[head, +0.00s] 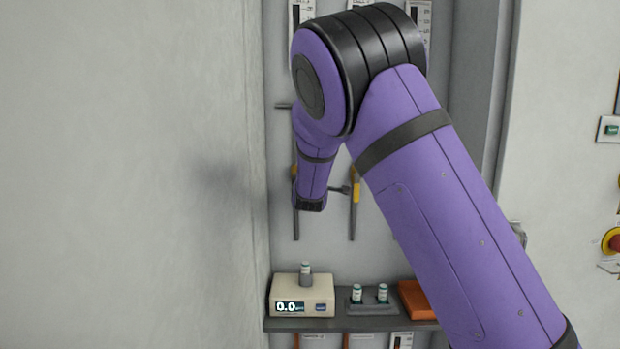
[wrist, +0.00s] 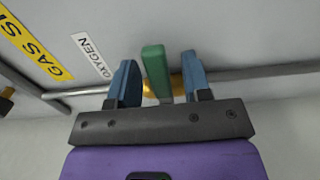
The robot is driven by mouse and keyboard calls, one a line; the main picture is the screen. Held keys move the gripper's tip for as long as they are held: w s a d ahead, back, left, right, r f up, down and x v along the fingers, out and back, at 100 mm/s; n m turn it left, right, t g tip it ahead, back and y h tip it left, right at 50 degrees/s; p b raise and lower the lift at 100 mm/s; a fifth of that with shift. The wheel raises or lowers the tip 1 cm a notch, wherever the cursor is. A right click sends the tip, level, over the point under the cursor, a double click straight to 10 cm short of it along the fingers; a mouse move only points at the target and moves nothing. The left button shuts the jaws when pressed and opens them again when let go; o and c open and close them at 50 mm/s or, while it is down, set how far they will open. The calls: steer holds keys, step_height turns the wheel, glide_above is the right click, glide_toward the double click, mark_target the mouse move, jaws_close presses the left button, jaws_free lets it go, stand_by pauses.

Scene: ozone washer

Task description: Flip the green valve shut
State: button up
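The green valve handle (wrist: 156,72) is a flat upright lever in the wrist view, on a brass-coloured valve body (wrist: 178,87) in a grey pipe (wrist: 238,74). My gripper (wrist: 160,62) is open, with one blue finger on each side of the green handle. The left finger looks very close to it; a gap shows on the right. I cannot tell whether either finger touches it. In the head view my own arm hides the green handle and the fingers.
A yellow GAS label (wrist: 35,48) and a white OXYGEN label (wrist: 91,55) are near the pipe. In the head view, a yellow valve handle (head: 355,186) is right of my wrist. Below, a shelf (head: 345,325) holds a scale (head: 302,296) and small vials (head: 370,293).

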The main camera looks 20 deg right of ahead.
steer(key=v, duration=1)
steer(key=shift+s, duration=0.4)
steer(key=shift+a, duration=0.1)
